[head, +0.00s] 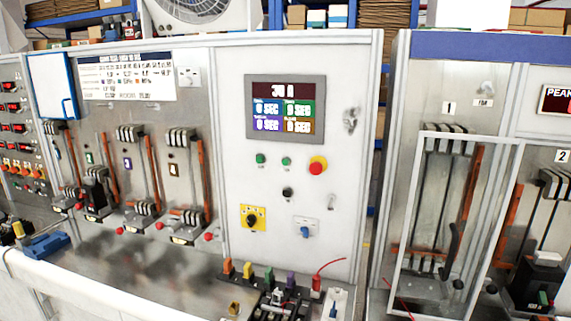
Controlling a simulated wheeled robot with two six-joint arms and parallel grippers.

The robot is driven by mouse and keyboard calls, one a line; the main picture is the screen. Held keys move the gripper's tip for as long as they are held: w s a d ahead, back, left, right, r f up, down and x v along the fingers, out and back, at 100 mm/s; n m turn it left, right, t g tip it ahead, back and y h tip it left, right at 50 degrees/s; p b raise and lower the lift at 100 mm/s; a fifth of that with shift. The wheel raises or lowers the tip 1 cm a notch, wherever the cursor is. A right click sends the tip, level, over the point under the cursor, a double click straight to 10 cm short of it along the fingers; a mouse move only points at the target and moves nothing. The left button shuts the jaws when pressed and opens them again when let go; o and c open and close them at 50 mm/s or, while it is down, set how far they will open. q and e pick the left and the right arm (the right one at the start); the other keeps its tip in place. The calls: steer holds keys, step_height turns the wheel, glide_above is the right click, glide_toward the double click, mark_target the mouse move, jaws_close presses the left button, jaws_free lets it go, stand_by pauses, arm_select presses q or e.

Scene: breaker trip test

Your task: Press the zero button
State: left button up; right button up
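The breaker test panel (230,200) stands upright in the middle of the head view. Its display (286,106) reads about "30 A" above coloured fields showing "0 SEC". A black button or knob (288,193) sits lower. The labels are too small to read, so I cannot tell which is the zero button. Neither of my grippers is in view.
A breaker with coloured terminals (270,290) and a red wire stands on the bench. A framed clear cover (450,220) is at right. The space before the buttons looks clear.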

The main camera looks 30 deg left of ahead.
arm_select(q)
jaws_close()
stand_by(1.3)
